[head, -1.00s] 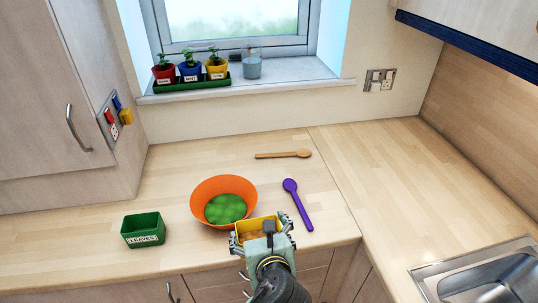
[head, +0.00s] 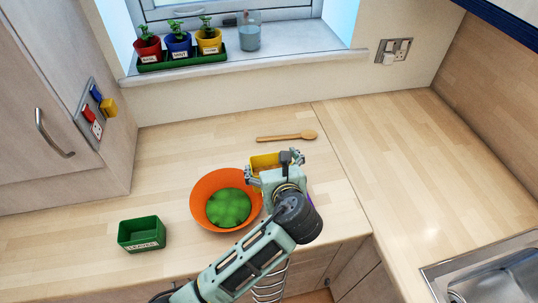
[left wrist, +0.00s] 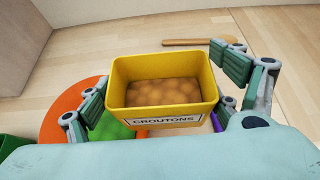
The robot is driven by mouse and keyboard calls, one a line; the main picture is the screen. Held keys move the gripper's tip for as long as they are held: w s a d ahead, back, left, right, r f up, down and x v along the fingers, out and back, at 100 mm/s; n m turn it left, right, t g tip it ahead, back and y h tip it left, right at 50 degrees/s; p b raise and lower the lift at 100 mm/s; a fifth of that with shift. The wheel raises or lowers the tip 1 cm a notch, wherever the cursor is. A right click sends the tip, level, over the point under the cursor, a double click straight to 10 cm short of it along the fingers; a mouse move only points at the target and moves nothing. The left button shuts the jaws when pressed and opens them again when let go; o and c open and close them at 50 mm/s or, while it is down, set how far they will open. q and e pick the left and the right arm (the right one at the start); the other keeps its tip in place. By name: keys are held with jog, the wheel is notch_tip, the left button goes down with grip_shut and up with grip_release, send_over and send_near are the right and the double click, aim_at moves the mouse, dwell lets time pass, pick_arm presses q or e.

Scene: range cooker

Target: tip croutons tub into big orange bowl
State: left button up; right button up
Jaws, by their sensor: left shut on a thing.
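The yellow croutons tub (left wrist: 163,92) is upright, labelled CROUTONS and filled with brown croutons in the left wrist view. My left gripper (head: 275,169) is shut on the tub, with fingers at both its sides. In the head view the tub (head: 264,161) shows only partly, behind the gripper. It is held just right of the big orange bowl (head: 198,203), near its right rim. The bowl stands on the worktop with green leaves (head: 229,207) in it; it also shows in the left wrist view (left wrist: 62,112). My right gripper is not in view.
An empty-looking green LEAVES tub (head: 142,233) stands left of the bowl. A wooden spoon (head: 287,137) lies behind the gripper. A purple spoon is mostly hidden by my arm. A sink (head: 490,280) is at the lower right; the right worktop is clear.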

pick_arm(q)
jog(key=shift+s+a, duration=0.15)
jog(key=shift+s+a+r+n+h, duration=0.2)
jog(key=shift+s+a+n+h, duration=0.4)
jog(key=shift+s, duration=0.3)
jog(key=shift+a+f, duration=0.15)
jog(key=shift+a, duration=0.2)
jog(key=shift+a+f+n+t+h+b, duration=0.3)
jog(key=shift+a+n+t+h+b, duration=0.2)
jog(key=shift+a+n+h, duration=0.35)
jog(key=shift+r, duration=0.15)
jog(key=shift+a+n+h, duration=0.1)
jog(key=shift+n+h, duration=0.35)
jog(key=shift+n, duration=0.1)
jog(key=shift+s+r+t, duration=0.1)
jog(key=shift+r+t, duration=0.1)
jog(key=shift+t, duration=0.1)
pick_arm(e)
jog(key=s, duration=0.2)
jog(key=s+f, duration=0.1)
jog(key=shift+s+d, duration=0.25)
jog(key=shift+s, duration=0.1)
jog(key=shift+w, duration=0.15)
